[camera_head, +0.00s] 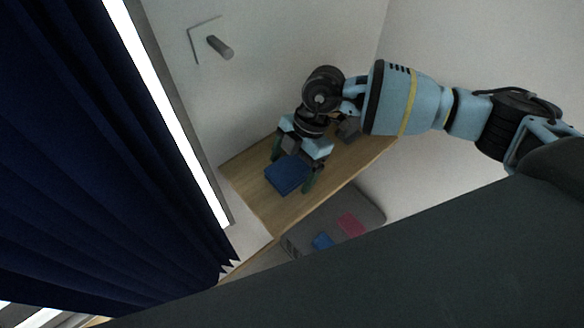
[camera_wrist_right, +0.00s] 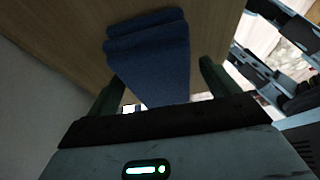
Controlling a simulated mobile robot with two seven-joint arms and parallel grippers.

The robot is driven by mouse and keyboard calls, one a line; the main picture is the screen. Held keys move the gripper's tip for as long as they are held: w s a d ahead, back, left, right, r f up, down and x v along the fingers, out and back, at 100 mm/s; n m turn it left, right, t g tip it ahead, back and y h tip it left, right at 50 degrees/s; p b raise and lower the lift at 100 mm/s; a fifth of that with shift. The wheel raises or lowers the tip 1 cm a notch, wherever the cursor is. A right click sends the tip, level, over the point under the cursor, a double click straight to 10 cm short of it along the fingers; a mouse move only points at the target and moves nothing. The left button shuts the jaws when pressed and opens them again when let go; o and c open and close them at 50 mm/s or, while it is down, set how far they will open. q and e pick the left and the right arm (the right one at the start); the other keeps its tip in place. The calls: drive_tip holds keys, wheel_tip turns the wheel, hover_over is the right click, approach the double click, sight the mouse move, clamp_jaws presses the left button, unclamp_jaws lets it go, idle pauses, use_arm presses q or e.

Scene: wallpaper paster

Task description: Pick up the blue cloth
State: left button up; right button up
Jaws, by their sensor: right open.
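The blue cloth (camera_head: 288,174) lies folded on a wooden table top near its front edge in the head view. It also shows in the right wrist view (camera_wrist_right: 150,55), just beyond and between the fingers. My right gripper (camera_head: 292,184) is open, with one finger on each side of the cloth. In the right wrist view the fingers (camera_wrist_right: 160,88) are spread apart with the cloth between them. I cannot tell whether they touch it. My left gripper is not in view.
The wooden table (camera_head: 240,182) stands against the wall. A dark grey object (camera_head: 349,130) sits on it behind my right gripper. Below is a grey surface (camera_head: 372,208) with a pink item (camera_head: 351,224) and a blue item (camera_head: 323,241). A dark blue curtain (camera_head: 90,170) hangs at left.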

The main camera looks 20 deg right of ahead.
drive_tip(key=shift+f, duration=0.15)
idle(0.7)
drive_tip(key=c, duration=1.1)
drive_tip(key=shift+o, duration=0.2)
